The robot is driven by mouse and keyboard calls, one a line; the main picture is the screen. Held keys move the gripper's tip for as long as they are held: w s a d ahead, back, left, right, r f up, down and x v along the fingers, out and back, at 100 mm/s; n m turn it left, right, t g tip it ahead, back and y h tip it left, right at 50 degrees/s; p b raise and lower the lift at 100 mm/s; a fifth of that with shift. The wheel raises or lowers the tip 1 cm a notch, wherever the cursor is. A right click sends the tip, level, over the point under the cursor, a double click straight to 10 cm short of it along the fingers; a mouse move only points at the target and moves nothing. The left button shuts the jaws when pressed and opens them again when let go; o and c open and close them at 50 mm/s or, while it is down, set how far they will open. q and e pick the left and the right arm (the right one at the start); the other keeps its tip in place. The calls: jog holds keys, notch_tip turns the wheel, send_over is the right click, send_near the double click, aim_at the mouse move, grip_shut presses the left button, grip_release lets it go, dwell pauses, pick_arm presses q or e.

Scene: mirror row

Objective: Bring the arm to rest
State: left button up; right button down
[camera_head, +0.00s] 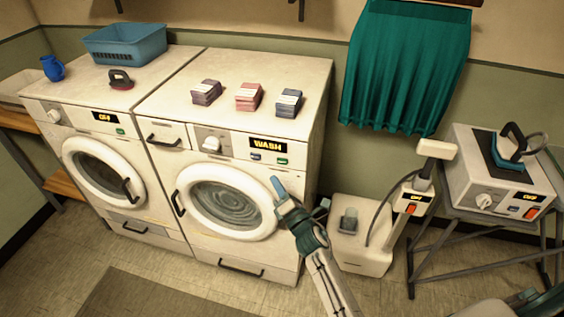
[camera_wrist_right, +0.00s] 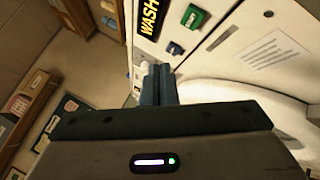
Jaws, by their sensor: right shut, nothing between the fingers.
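My right arm reaches up from the bottom in the head view. Its gripper (camera_head: 278,188) is shut and empty, with its blue-grey fingertips in front of the right edge of the right machine's round door (camera_head: 225,202). I cannot tell whether they touch it. In the right wrist view the closed fingers (camera_wrist_right: 157,84) point at the white front panel, near the WASH display (camera_wrist_right: 148,18) and a green button (camera_wrist_right: 176,48). My left gripper is not in view.
The right washing machine (camera_head: 310,85) shows WASH. A left machine (camera_head: 60,90) stands beside it. Three small stacks lie on top, with a blue basket (camera_head: 125,45) further left. To the right stand a white upright appliance (camera_head: 360,255) and an iron station (camera_head: 490,195). The floor in front is open.

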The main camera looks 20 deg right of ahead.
dwell(0.5)
jog(key=s+d+f+m+g+h, duration=0.1)
jog(key=s+d+f+m+g, duration=0.3)
jog(key=f, duration=0.9)
jog(key=s+f+m+g+h+b, duration=0.1)
jog(key=s+f+m+g+h, duration=0.1)
jog(key=s+f+m, duration=0.8)
jog(key=s+d+f+g+h, duration=0.1)
jog(key=s+d+f+g, duration=0.3)
jog(key=f, duration=1.2)
jog(key=s+d+f+m+g, duration=0.1)
jog(key=s+f+m+g, duration=0.2)
jog(key=s, duration=0.9)
jog(key=s+d+f+m+g, duration=0.1)
jog(key=s+f+m+g, duration=0.2)
jog(key=s+f, duration=0.6)
jog(key=s+d+f+m+g, duration=0.2)
jog(key=s+f+m, duration=0.4)
jog(key=s, duration=1.1)
jog(key=shift+f+g+b, duration=0.2)
jog(key=shift+g+b, duration=0.2)
jog(key=shift+g, duration=0.1)
jog(key=shift+d, duration=0.1)
